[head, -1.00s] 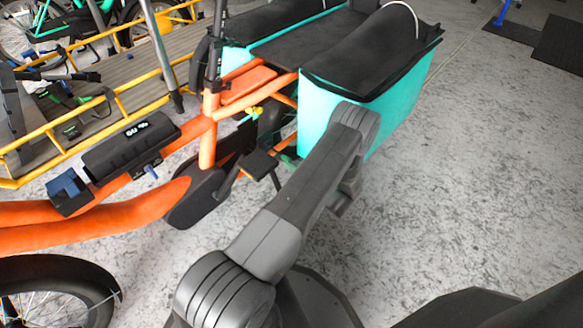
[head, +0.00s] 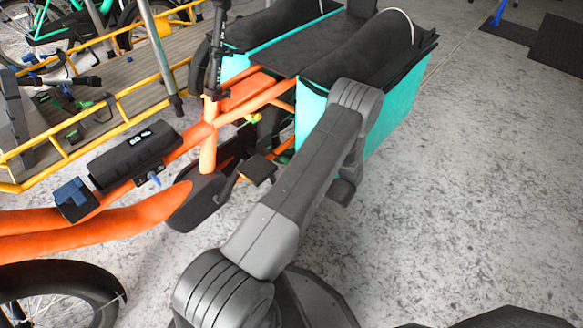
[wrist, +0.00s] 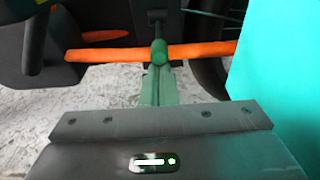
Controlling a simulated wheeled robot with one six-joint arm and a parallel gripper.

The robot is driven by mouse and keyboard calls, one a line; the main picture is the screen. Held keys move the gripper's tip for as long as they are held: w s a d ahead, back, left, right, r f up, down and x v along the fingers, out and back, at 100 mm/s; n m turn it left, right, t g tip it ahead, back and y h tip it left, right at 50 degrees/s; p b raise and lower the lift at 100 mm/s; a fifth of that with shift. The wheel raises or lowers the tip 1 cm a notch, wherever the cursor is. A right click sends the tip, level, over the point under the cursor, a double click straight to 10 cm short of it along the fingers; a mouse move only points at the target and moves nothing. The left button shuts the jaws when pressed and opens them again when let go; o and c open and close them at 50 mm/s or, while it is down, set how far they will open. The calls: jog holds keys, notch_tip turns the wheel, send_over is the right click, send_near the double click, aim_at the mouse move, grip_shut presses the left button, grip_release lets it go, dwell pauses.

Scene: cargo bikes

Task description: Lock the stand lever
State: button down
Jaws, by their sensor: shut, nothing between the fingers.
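The orange cargo bike (head: 209,150) stands left of my arm, with a teal cargo box (head: 312,112) at the back. In the wrist view an orange bar (wrist: 205,50) runs across the bike's underside. A rounded green knob (wrist: 158,50), probably the stand lever's end, sits in front of that bar. My gripper (wrist: 159,72) points at the knob, its narrow greenish fingers together and empty. The fingertips overlap the knob's lower edge in the picture; I cannot tell whether they touch. In the head view my arm hides the gripper.
The teal box wall (wrist: 275,75) stands close on the gripper's right. A dark pedal (head: 258,170) and the crank area lie left of my arm. A yellow-railed cargo bike (head: 70,146) stands further left.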

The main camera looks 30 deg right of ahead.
jog(key=r, duration=0.2)
notch_tip(320, 180, up, 8)
jog(key=g+h+p, duration=0.3)
jog(key=g+p, duration=0.5)
jog(key=p, duration=0.3)
send_over(285, 159)
jog(key=shift+s+d+r, duration=0.1)
jog(key=shift+s+d, duration=0.05)
jog(key=shift+s, duration=0.25)
jog(key=shift+w+r+t, duration=0.3)
jog(key=shift+w+r, duration=0.05)
jog(key=shift+w, duration=0.1)
